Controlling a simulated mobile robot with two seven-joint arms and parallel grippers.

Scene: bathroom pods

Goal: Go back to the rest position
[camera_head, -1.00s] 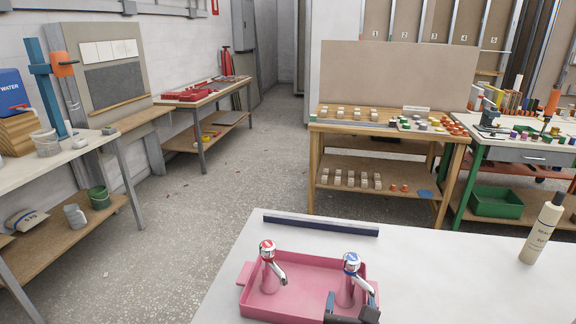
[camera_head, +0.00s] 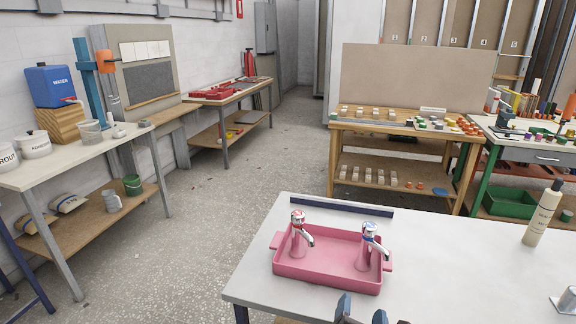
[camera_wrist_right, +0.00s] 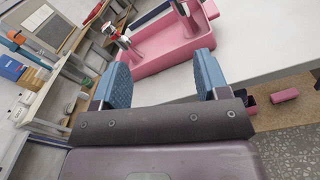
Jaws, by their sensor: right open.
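My right gripper (camera_head: 361,311) is at the bottom edge of the head view, in front of the pink tray (camera_head: 328,277). Its blue fingers are apart and empty, and they also show in the right wrist view (camera_wrist_right: 161,82). The tray sits on the white table and holds two chrome taps. The tap with the red top (camera_head: 299,235) stands at the left and the tap with the blue top (camera_head: 370,246) at the right. Both are upright and clear of the gripper. My left gripper is in neither view.
The white table (camera_head: 455,265) carries a dark bar (camera_head: 341,205) behind the tray and a cream bottle (camera_head: 542,214) at the right. A wooden bench (camera_head: 400,127) with small blocks stands behind. The floor at the left (camera_head: 210,220) is clear.

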